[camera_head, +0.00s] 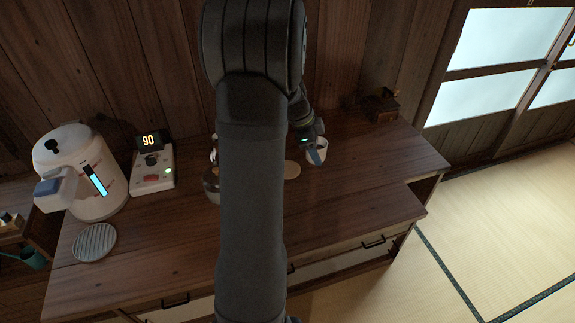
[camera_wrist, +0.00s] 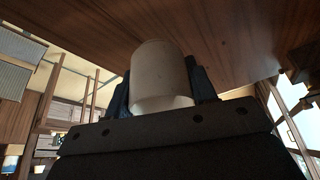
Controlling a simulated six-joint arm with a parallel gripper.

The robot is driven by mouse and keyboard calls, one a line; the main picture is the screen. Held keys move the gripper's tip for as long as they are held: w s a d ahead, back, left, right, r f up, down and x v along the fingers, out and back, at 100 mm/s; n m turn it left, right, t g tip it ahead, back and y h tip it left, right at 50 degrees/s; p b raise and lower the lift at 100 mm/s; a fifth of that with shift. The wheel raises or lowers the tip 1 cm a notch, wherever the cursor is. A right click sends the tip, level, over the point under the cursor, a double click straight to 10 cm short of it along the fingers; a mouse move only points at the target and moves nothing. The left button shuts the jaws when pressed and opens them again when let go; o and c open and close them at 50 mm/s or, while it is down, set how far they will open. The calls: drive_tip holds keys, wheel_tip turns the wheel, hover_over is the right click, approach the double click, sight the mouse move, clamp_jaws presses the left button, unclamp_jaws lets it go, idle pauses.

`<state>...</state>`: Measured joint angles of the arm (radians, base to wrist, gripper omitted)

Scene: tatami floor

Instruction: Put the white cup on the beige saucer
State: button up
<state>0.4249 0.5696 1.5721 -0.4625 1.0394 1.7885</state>
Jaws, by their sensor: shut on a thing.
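The white cup (camera_head: 317,154) is at the right of my arm in the head view, over the wooden cabinet top. My gripper (camera_head: 315,148) is shut on it. In the wrist view the cup (camera_wrist: 161,75) sits between the two dark fingers of my gripper (camera_wrist: 160,90), with wood surface behind it. I cannot tell whether the cup touches the cabinet top. The beige saucer (camera_head: 291,170) lies on the cabinet top just left of the cup, partly hidden behind my arm.
A white kettle-like dispenser (camera_head: 85,180), a device showing 90 (camera_head: 152,168) and a round ribbed trivet (camera_head: 95,242) are at the left. A metal pot (camera_head: 211,181) is partly behind my arm. A small dark box (camera_head: 379,105) stands at the back right. The right cabinet top (camera_head: 380,165) is clear.

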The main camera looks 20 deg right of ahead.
drive_tip(key=w+a+f, duration=0.4)
drive_tip(key=w, duration=0.1)
drive_tip(key=w+a+f, duration=0.2)
drive_tip(key=w, duration=0.1)
drive_tip(key=shift+w+f, duration=0.1)
drive_tip(key=shift+f, duration=1.9)
drive_tip(key=shift+f, duration=0.15)
drive_tip(key=o, duration=1)
drive_tip(key=shift+o, duration=0.2)
drive_tip(key=v, duration=1.2)
